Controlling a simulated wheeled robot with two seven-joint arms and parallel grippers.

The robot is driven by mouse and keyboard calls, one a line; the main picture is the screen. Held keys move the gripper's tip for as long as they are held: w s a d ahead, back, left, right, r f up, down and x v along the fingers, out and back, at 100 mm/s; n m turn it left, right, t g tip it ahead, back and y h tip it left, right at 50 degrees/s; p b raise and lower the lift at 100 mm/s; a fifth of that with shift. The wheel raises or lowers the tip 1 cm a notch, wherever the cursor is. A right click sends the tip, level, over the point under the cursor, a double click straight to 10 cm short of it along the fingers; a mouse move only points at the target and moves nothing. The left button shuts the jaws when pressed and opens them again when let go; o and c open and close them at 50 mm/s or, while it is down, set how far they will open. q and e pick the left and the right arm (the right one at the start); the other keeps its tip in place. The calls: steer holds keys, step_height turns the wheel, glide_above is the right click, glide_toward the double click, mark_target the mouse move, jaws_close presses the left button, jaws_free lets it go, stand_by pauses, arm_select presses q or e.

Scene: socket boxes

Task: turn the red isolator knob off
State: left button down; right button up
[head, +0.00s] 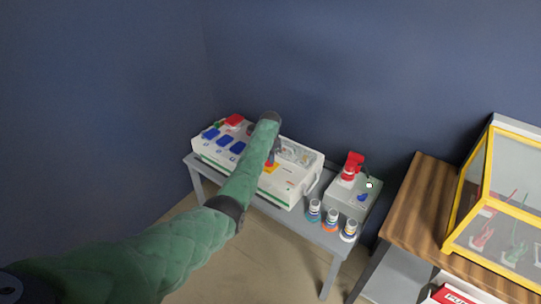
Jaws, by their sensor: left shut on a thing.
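A long white socket box (215,152) stands on a grey table against the wall. It has several blue socket covers (225,142) and a red one (234,120) at its left part. A yellow plate (271,168) shows on the box's top, right at my left gripper. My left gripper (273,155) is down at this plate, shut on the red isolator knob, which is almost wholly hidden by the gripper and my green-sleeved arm. The knob's angle cannot be told. My right gripper is not in view.
A smaller grey box (345,197) with a red fitting (352,165) stands to the right. Several small bottles (331,217) stand along the grey table's (294,224) front edge. A wooden table (420,205) with a yellow-framed case (468,185) stands at far right.

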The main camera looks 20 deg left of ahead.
arm_select(q)
steer(key=n+p, duration=0.1)
steer(key=n, duration=0.1)
steer(key=n+p, duration=0.1)
steer(key=n, duration=0.2)
steer(key=shift+w+a+r+n, duration=0.1)
steer(key=shift+a+r+n, duration=0.05)
steer(key=shift+n, duration=0.15)
steer(key=shift+n+p, duration=0.3)
steer(key=shift+n, duration=0.1)
steer(key=n, duration=0.2)
steer(key=shift+a+n+p, duration=0.1)
steer(key=shift+n+p, duration=0.3)
steer(key=shift+a+n+p, duration=0.1)
steer(key=shift+n+p, duration=0.4)
steer(key=shift+n, duration=1.7)
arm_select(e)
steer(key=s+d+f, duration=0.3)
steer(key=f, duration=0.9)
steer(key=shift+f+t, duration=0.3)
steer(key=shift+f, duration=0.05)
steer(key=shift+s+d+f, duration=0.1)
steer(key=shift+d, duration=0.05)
arm_select(q)
steer(key=c, duration=1.5)
jaws_free()
steer(key=shift+o, duration=0.2)
